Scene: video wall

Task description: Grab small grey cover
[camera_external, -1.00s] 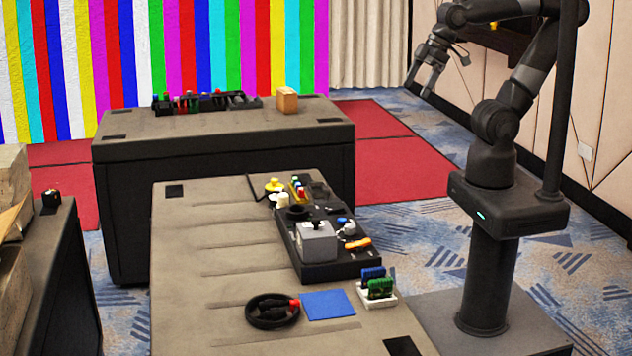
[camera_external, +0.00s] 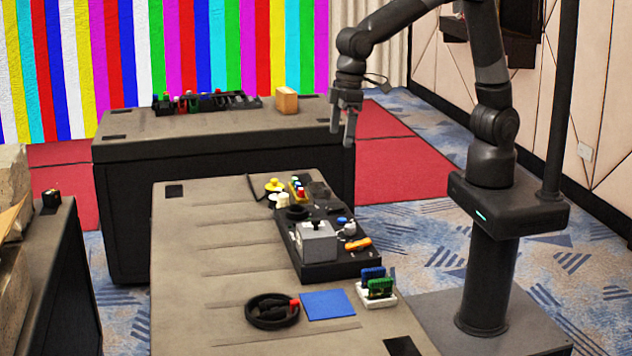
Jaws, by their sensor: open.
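A small grey box-like piece (camera_external: 318,242), which may be the grey cover, sits on the black board (camera_external: 338,270) on the near table. A dark knob-like part shows on its top. My gripper (camera_external: 346,140) hangs in the air with its fingers pointing down, above and beyond the far right part of the near table. It is open, empty and well apart from the grey piece.
The board also carries a black ring (camera_external: 297,212), an orange piece (camera_external: 358,243) and several small parts. A black round tray (camera_external: 272,311), a blue square (camera_external: 327,304) and a white holder (camera_external: 377,297) lie nearer. The near table's left side is clear.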

